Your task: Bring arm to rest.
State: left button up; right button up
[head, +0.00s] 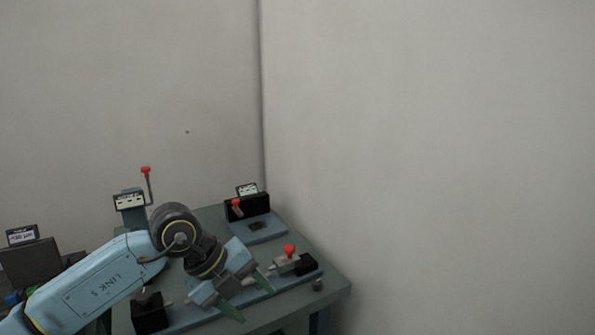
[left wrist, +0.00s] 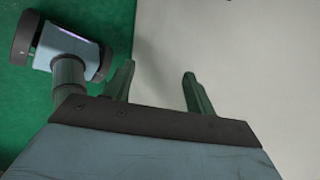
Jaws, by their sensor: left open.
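My left arm comes in from the left in the head view and reaches over the bench. My left gripper (head: 249,293) is open and empty, its two green fingers apart above the front part of the bench. In the left wrist view the two fingers (left wrist: 160,85) stand apart with nothing between them. Beyond them is a pale surface, with green floor to the left. The arm and gripper hide part of the bench top. My right gripper is not in view.
The grey-green bench (head: 335,284) stands in the wall corner. It bears a red-knobbed device (head: 289,258), a black fixture (head: 247,206) at the back and a black block (head: 150,313) in front. A red-tipped lever (head: 147,180) rises behind my arm. The room right of the bench looks free.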

pick_arm(q)
jog(key=s+d+r+m+h, duration=0.1)
jog(key=s+d+r+h, duration=0.2)
jog(key=s+d+h, duration=0.35)
jog(key=d+r+n+t+h, duration=0.3)
jog(key=d+r+t+h, duration=0.1)
jog(key=r+h, duration=0.4)
jog(key=w+a+r+n+t+y, duration=0.1)
jog(key=w+a+n+t+y, duration=0.2)
jog(key=a+n+t+y, duration=0.75)
jog(key=s+a+f+n+y, duration=0.3)
jog(key=a+f+n+y, duration=0.7)
jog(key=f+n, duration=0.5)
jog(key=s+a+f+g, duration=0.1)
jog(key=s+f+g, duration=0.65)
jog(key=s, duration=0.35)
jog(key=s+a+f+g, duration=0.2)
jog(key=s+f+g, duration=0.5)
jog(key=s, duration=0.4)
notch_tip(320, 180, down, 25)
jog(key=s+a+f, duration=0.2)
jog(key=s+f, duration=1.4)
jog(key=s, duration=0.1)
jog(key=shift+s+a+g, duration=0.25)
jog(key=shift+a+g, duration=0.1)
jog(key=shift+g, duration=0.05)
